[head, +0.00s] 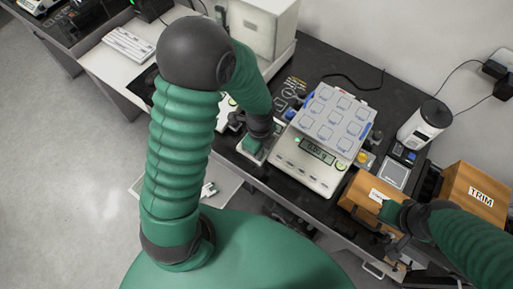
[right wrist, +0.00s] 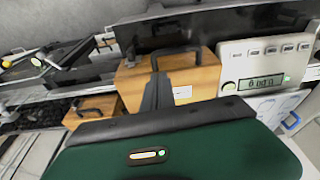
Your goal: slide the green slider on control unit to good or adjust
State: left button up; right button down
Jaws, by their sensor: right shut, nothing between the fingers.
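The control unit (head: 262,155) is a small pale panel on the dark table, left of the weighing scale. My left gripper (head: 247,148) is over it, close to its surface. The hand and arm cover most of the panel. I cannot make out the green slider or the good and adjust marks apart from my green hand. The left fingers are hidden, so their opening cannot be told. My right gripper (head: 380,210) is at the wooden box near the front edge. In the right wrist view its dark fingers (right wrist: 157,92) are together and empty.
The scale (head: 305,165) bears a pocketed tray (head: 335,112); it also shows in the right wrist view (right wrist: 235,75). A wooden box (head: 362,187) with a dark handle and the TRIM box (head: 475,185) stand right. A white canister (head: 425,122) stands behind. A keyboard (head: 128,45) lies far left.

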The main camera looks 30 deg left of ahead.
pick_arm(q)
jog(key=o, duration=0.5)
jog(key=shift+w+d, duration=0.15)
jog(key=shift+d, duration=0.05)
jog(key=shift+c, duration=0.2)
pick_arm(e)
jog(key=shift+d, duration=0.1)
pick_arm(q)
jog(key=shift+d, duration=0.1)
pick_arm(e)
jog(key=shift+w+d+f, duration=0.1)
jog(key=shift+d, duration=0.1)
jog(key=shift+w+p+v, duration=0.25)
jog(key=shift+p+v, duration=0.8)
pick_arm(q)
notch_tip(320, 180, up, 17)
pick_arm(e)
jog(key=shift+a, duration=0.1)
pick_arm(q)
jog(key=shift+f, duration=0.1)
